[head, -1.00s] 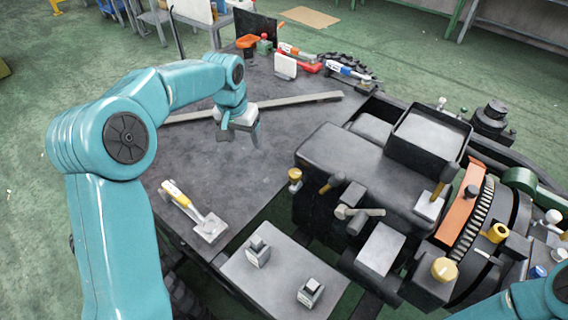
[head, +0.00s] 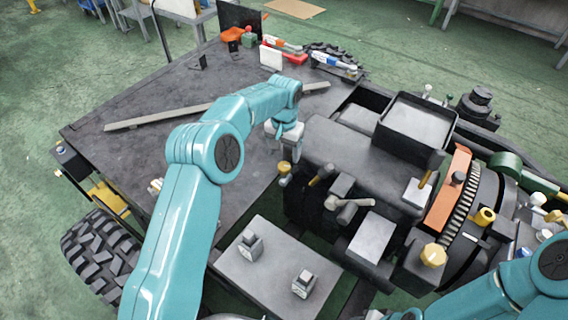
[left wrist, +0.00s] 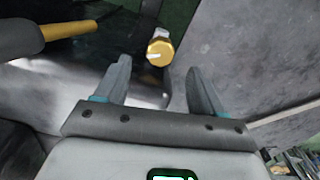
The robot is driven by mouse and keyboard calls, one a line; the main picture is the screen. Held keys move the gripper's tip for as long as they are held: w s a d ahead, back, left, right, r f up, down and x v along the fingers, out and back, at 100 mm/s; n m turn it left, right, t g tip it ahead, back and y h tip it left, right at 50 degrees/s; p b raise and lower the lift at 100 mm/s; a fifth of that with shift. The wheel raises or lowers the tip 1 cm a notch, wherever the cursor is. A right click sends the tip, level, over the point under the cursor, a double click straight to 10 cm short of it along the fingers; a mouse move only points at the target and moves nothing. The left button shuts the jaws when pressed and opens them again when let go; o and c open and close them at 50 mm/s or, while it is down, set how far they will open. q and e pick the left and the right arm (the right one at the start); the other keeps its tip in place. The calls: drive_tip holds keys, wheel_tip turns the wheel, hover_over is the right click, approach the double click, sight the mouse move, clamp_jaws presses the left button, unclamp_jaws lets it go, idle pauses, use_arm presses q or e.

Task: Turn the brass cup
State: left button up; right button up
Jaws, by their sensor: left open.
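A small brass cup (head: 285,168) stands at the near left edge of the dark machine block. In the left wrist view the brass cup (left wrist: 160,51) shows its round yellow end with a pale mark, seen between and beyond my fingertips. My left gripper (head: 297,153) is open and empty, just above and beside this cup; I see no contact. Its two grey fingers also show apart in the left wrist view (left wrist: 157,72). Other brass-coloured parts, a hollow one (head: 485,217) and a knob (head: 432,255), sit on the right of the machine. My right gripper is out of view.
Levers and a T-handle (head: 346,205) rise close to the right of my left gripper. A grey plate (head: 275,285) with two small blocks lies in front. A long flat bar (head: 160,117) lies on the dark tabletop (head: 110,165), which has free room.

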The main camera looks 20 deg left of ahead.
sight(284, 166)
use_arm(q)
wheel_tip(284, 166, down, 7)
drive_tip(key=shift+a+r+p, duration=0.1)
drive_tip(key=shift+p, duration=0.5)
drive_tip(key=c, duration=1.1)
